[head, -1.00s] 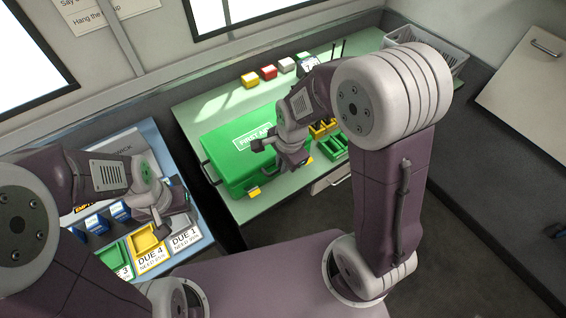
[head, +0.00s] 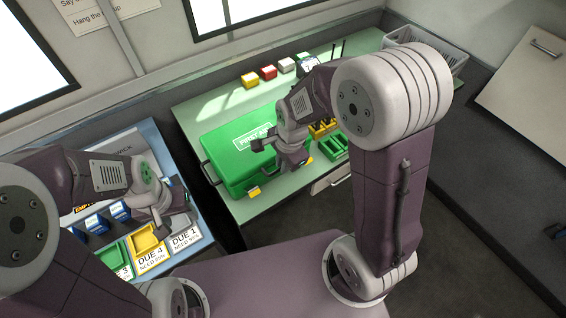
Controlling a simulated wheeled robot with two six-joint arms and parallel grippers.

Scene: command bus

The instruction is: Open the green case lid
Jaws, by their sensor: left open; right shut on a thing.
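The green first aid case (head: 235,150) lies on the pale green worktop with its lid down and a white "FIRST AID" label on top. A dark handle shows on its left side. My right gripper (head: 292,168) is at the case's front right edge, pointing down. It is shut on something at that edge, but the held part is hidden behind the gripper. My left gripper (head: 178,200) is open and empty, above the blue-grey table at the left, apart from the case.
Yellow (head: 250,79), red (head: 268,72) and white boxes stand along the back of the worktop. Small yellow and green bins (head: 337,144) sit right of the case. Blue boxes and labelled trays (head: 146,240) fill the left table. A grey basket (head: 430,50) stands at the back right.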

